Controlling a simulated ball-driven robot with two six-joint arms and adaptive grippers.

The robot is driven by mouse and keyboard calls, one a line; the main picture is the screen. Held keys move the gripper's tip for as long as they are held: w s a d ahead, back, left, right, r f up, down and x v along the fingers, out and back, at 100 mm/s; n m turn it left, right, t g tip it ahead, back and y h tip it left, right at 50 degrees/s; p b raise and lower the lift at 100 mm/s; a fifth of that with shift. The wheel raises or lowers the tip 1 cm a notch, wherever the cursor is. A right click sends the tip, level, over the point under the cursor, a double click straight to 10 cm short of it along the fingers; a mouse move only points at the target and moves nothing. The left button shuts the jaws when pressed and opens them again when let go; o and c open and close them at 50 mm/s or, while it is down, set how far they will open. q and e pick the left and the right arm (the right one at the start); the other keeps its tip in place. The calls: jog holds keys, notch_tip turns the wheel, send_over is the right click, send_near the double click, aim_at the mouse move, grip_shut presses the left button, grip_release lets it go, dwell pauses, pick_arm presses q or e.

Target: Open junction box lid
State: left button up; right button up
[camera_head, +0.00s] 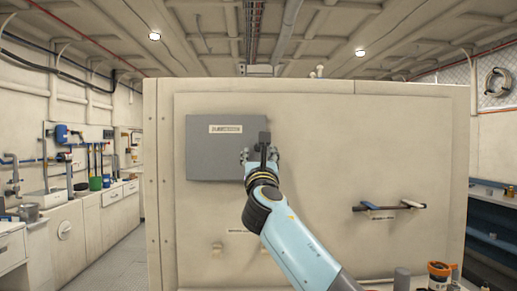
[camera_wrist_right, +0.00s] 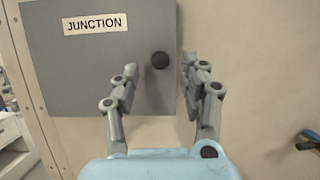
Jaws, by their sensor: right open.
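The junction box (camera_head: 215,155) is a grey box with a flat lid on the cream panel, and the lid looks closed. Its label reads JUNCTION in the right wrist view (camera_wrist_right: 95,24). A dark round knob (camera_wrist_right: 160,60) sits near the lid's right edge. My right gripper (camera_head: 260,152) is raised in front of the lid's right side. In the right wrist view its open fingers (camera_wrist_right: 160,75) point at the lid, with the knob showing between the tips. I cannot tell whether the fingers touch the lid. My left gripper is not in view.
A bar with a blue and a white end (camera_head: 390,207) is mounted on the panel at right. An orange-topped container (camera_head: 440,272) and a grey cylinder (camera_head: 402,279) stand at lower right. A bench with pipes and cans lines the left wall. The panel around the box is mostly clear.

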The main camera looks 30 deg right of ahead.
aim_at(258, 148)
jog(key=shift+x, duration=1.55)
grip_shut()
